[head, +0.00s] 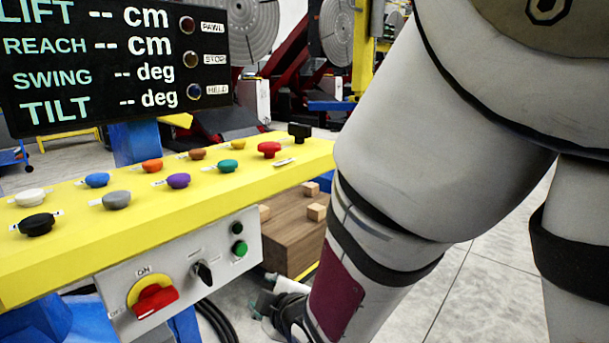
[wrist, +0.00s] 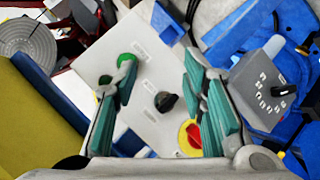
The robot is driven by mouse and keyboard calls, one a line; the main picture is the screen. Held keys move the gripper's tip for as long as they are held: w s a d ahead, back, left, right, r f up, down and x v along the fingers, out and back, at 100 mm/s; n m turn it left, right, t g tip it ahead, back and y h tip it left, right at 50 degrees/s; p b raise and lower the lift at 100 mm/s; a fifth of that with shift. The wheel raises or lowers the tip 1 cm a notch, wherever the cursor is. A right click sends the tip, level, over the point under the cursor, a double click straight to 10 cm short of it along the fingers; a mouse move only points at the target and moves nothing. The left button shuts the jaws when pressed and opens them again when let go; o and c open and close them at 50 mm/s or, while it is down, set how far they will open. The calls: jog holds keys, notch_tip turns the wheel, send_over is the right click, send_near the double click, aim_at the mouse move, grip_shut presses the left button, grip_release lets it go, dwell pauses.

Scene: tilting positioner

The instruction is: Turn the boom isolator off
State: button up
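A red rotary handle on a yellow disc (head: 153,297) sits low on the grey-white panel (head: 120,278). "ON" is printed above it and a label, probably "OFF", is at its lower left. The handle lies nearly level; I cannot tell which mark it points to. It also shows in the wrist view (wrist: 190,138), partly behind the right finger. No name for it is readable. A black selector knob (head: 202,272) is to its right; in the wrist view the knob (wrist: 165,101) lies between my fingers. My gripper (wrist: 160,78) is open and empty, facing the panel, apparently apart from it.
Green (head: 240,248) and black (head: 237,228) buttons are on the panel. Several coloured buttons line the yellow console top (head: 60,245). A grey box with a black knob (wrist: 283,90) is at right in the wrist view. A wooden block (head: 290,240) stands behind the panel.

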jog(key=s+d+r+m+g+h, duration=0.25)
jog(key=s+d+m, duration=0.25)
jog(key=d, duration=0.4)
jog(key=s+d+r+m+g+h, duration=0.1)
jog(key=s+d+r+m+g, duration=0.3)
jog(key=d, duration=0.4)
jog(key=s+d+r+m+g+h, duration=0.15)
jog(key=s+d+m, duration=0.3)
jog(key=s, duration=0.65)
jog(key=s+d+r+m+g+h, duration=0.1)
jog(key=s+d+r+m+g, duration=0.3)
jog(key=s, duration=0.7)
notch_tip(320, 180, up, 24)
jog(key=d+t+p, duration=0.1)
jog(key=t+p, duration=0.4)
jog(key=p, duration=1.9)
jog(key=shift+r+n+t+p, duration=0.15)
jog(key=shift+n+t+p, duration=0.15)
jog(key=shift+n+p, duration=0.15)
jog(key=shift+s+d, duration=0.1)
